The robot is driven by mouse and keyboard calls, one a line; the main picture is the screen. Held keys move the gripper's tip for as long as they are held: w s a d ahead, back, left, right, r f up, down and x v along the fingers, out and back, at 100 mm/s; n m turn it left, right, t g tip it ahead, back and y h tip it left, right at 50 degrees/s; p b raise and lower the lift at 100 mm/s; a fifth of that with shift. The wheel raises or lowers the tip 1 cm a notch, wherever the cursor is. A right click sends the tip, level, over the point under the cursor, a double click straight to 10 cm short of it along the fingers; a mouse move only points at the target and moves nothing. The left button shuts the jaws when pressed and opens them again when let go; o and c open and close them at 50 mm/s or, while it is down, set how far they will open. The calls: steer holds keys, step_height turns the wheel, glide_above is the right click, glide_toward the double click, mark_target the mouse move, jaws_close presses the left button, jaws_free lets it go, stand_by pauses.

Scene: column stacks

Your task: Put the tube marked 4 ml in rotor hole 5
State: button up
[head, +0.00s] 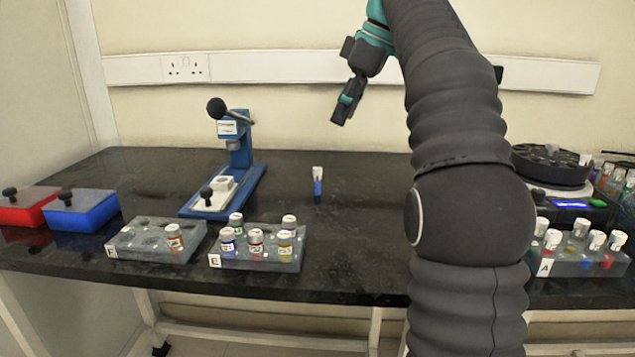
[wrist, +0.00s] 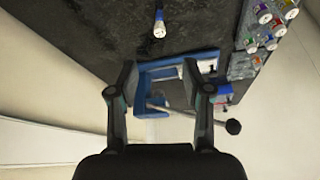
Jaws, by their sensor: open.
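A small tube with a white cap and blue contents (head: 317,186) stands upright by itself on the dark bench, near the middle. It also shows at the top of the wrist view (wrist: 158,24). Its marking is too small to read. The centrifuge with a dark round rotor (head: 548,165) is at the right of the bench, partly behind my arm; its hole numbers cannot be read. Several white-capped tubes stand in rack A (head: 575,268) in front of it. My gripper (head: 343,112) is open and empty, high above the back of the bench, well apart from the lone tube; its fingers show in the wrist view (wrist: 157,80).
A blue press with a black ball lever (head: 238,150) stands left of the lone tube. Rack E (head: 260,265) holds several vials; rack F (head: 150,245) holds one. Red (head: 25,207) and blue (head: 82,212) boxes are far left. Bench around the lone tube is clear.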

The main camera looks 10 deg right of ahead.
steer(key=b, duration=0.3)
glide_above(319, 169)
steer(key=s+d, duration=0.1)
steer(key=d, duration=0.1)
step_height(319, 169, down, 7)
steer(key=shift+b+x, duration=1.1)
steer(key=shift+x, duration=1.55)
steer(key=c, duration=0.8)
steer(key=shift+c, duration=0.2)
steer(key=shift+r, duration=0.2)
